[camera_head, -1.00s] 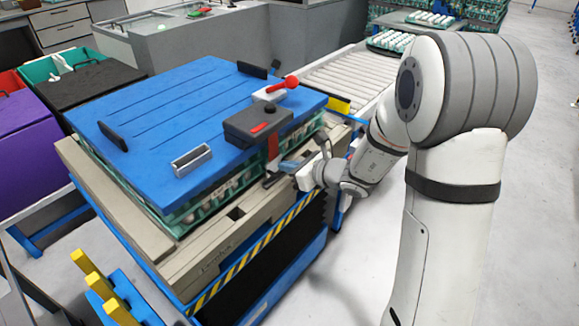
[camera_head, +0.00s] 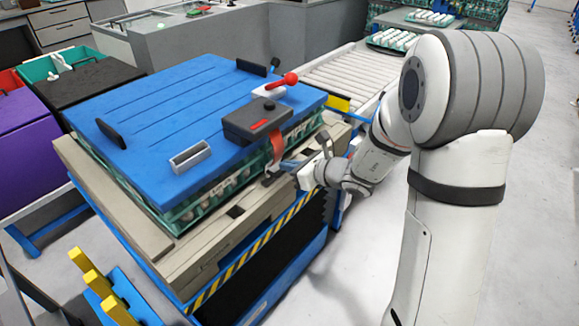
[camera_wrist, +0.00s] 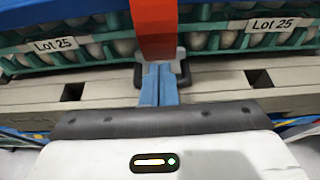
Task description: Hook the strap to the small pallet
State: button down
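The red strap (camera_head: 277,146) hangs from a dark ratchet box with a red handle (camera_head: 258,121) on the blue lid. In the wrist view the strap (camera_wrist: 154,28) ends in a grey fitting with a dark hook (camera_wrist: 184,72) at the edge of the beige small pallet (camera_head: 190,255). My gripper (camera_head: 286,165) has its blue fingers (camera_wrist: 159,84) close together on the strap's end fitting. The hook lies against the pallet's front side; whether it is engaged is hidden by the fingers. The pallet (camera_wrist: 95,93) shows dark slots on both sides.
Green egg trays (camera_head: 185,212) are stacked between lid and pallet. The pallet rests on a blue lift with yellow-black edging (camera_head: 255,255). A roller conveyor (camera_head: 345,68) is behind. Open floor lies to the right.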

jog(key=r+p+v, duration=0.1)
jog(key=p+v, duration=0.2)
jog(key=v, duration=0.8)
jog(key=shift+r+p, duration=0.2)
jog(key=shift+p, duration=0.2)
jog(key=shift+w+a, duration=0.15)
jog(key=s+a+r+n+g+h+p, duration=0.25)
jog(key=s+r+n+g+p, duration=0.35)
jog(key=s+n, duration=0.7)
jog(key=s+d+r+n+h+p, duration=0.3)
jog(key=s+d+r+n+h, duration=0.3)
jog(key=d+r+n+h, duration=0.2)
jog(key=d+n, duration=0.2)
jog(key=n, duration=0.2)
jog(key=shift+s+d+n, duration=0.3)
jog(key=shift+d, duration=0.1)
